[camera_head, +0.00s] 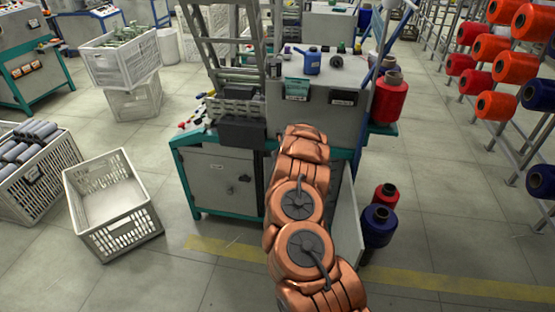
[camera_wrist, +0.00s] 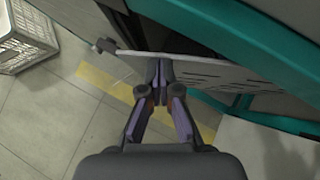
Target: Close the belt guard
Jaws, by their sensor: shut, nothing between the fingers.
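The belt guard appears to be the light grey hinged panel (camera_head: 347,228) low on the right side of the winding machine. It stands swung out, partly hidden behind my arm. In the wrist view the panel (camera_wrist: 215,74) shows nearly edge-on, with slots in its face and a small grey knob (camera_wrist: 104,45) at its left end. A dark gap lies between it and the teal frame. My gripper (camera_wrist: 158,68) is shut and empty, its fingertips at the panel; I cannot tell whether they touch. In the head view the gripper is hidden by my arm.
The machine cabinet (camera_head: 222,180) stands left of my arm. Red (camera_head: 386,194) and blue (camera_head: 377,226) thread cones stand on the floor right of the panel. An empty white crate (camera_head: 112,207) sits at left. A yellow line (camera_head: 445,282) crosses open floor.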

